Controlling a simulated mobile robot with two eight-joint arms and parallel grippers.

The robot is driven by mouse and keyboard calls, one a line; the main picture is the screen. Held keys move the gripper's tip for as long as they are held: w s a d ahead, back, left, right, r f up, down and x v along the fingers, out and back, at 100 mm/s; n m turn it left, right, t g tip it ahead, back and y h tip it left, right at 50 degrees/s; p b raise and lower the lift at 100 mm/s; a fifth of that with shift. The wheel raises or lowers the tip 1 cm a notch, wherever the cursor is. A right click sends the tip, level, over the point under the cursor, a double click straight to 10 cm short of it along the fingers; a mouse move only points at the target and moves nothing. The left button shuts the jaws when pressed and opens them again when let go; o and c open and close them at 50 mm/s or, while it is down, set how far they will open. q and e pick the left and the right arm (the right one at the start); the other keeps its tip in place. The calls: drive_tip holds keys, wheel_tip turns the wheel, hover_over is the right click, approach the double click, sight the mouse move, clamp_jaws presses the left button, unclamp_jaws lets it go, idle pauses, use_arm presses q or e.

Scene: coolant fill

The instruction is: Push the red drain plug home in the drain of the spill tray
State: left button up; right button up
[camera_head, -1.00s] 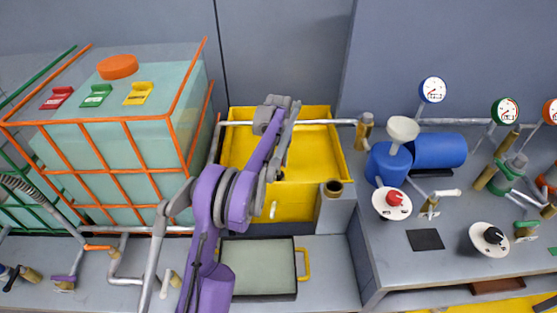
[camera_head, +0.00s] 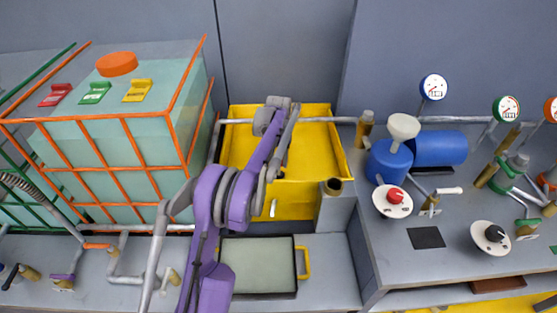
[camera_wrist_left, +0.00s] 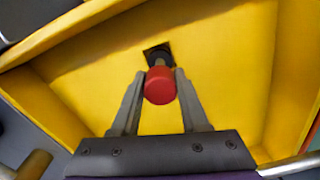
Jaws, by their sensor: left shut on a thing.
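The yellow spill tray (camera_head: 318,150) stands at the back middle in the head view, and its yellow floor fills most of the left wrist view (camera_wrist_left: 90,85). The red drain plug (camera_wrist_left: 159,86) is between the fingertips of my left gripper (camera_wrist_left: 158,88), which is shut on it. The dark square drain (camera_wrist_left: 156,52) shows just beyond the plug in the wrist view. The plug's far end overlaps the drain; I cannot tell how deep it sits. In the head view my left arm reaches over the tray and hides the plug and drain. My right gripper is not in view.
A pipe (camera_head: 330,119) crosses above the tray. A translucent tank in an orange frame (camera_head: 150,120) stands to the left. A blue container with a funnel (camera_head: 388,163) and a blue cylinder (camera_head: 440,150) stand to the right. A flat dark-rimmed tray (camera_head: 258,296) lies in front.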

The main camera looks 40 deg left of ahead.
use_arm(q)
drive_tip(key=shift+f, duration=0.4)
drive_tip(key=o, duration=1.1)
drive_tip(key=shift+r, duration=0.1)
wheel_tip(320, 180, up, 11)
drive_tip(key=shift+f+p, duration=0.1)
drive_tip(key=shift+p, duration=0.2)
